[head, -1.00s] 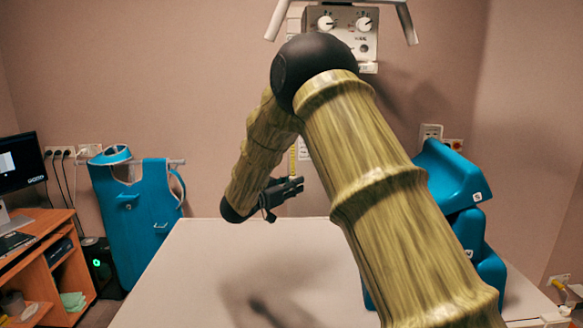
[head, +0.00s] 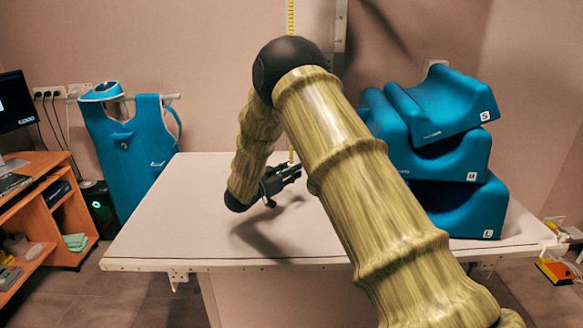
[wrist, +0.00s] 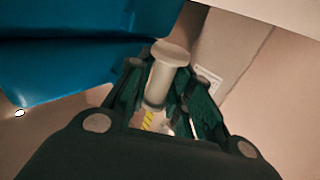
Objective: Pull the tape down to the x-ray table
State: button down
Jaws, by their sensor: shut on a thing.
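The yellow tape (head: 291,18) hangs straight down in front of the back wall. It runs behind my arm and shows again just above my gripper (head: 284,178). In the wrist view, my gripper (wrist: 165,95) is shut on a pale knob (wrist: 170,56) at the tape's end, with a bit of yellow tape (wrist: 149,120) showing between the fingers. My gripper is low over the white x-ray table (head: 180,215), and its shadow lies on the top close by. I cannot tell exactly how small the gap to the table is.
Blue foam blocks (head: 455,150) are stacked at the table's right side. A blue apron (head: 140,140) hangs on the wall at left, beside an orange desk (head: 50,215). The left part of the tabletop is clear.

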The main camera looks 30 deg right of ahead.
jog(key=shift+f, duration=0.1)
jog(key=c, duration=1.4)
grip_release()
jog(key=shift+o, duration=0.2)
jog(key=v, duration=1.2)
